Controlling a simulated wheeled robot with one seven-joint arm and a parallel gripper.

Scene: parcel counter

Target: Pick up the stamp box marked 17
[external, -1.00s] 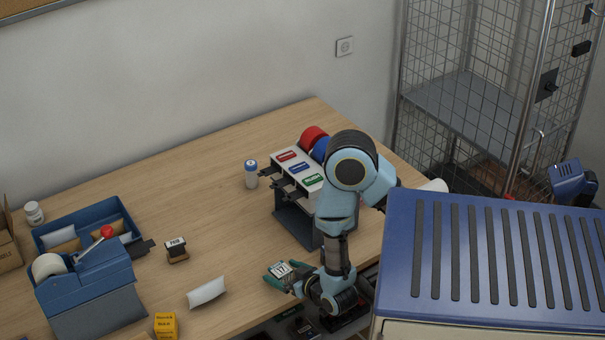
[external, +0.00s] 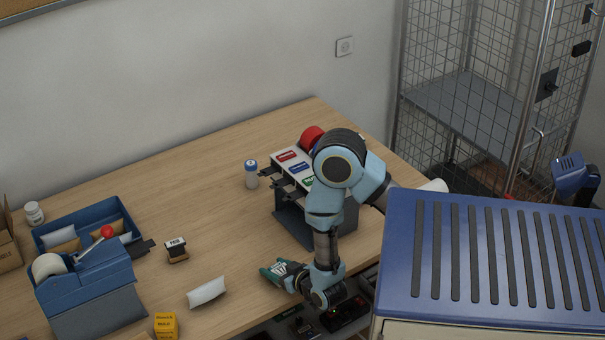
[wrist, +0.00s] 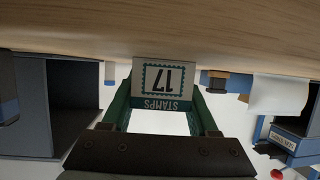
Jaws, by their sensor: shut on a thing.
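The stamp box marked 17 (wrist: 158,82) shows in the wrist view with its "17" label and a blue-green "STAMPS" band, both upside down there. It sits between the green fingers of my gripper (wrist: 160,96), which are shut on it from both sides. In the external view my gripper (external: 277,270) is near the counter's front edge with the small whitish box (external: 289,267) in it. The box's mark is hard to read there, and part of it is hidden by the fingers. I cannot tell how far the box is above the counter.
A sorter (external: 287,222) with coloured labels stands right behind my gripper. A PAID stamp (external: 177,250), a white packet (external: 207,292), a yellow box (external: 166,325) and a blue tape dispenser (external: 90,285) are to the left. A glue bottle (external: 251,175) stands beside the sorter. The counter's middle is clear.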

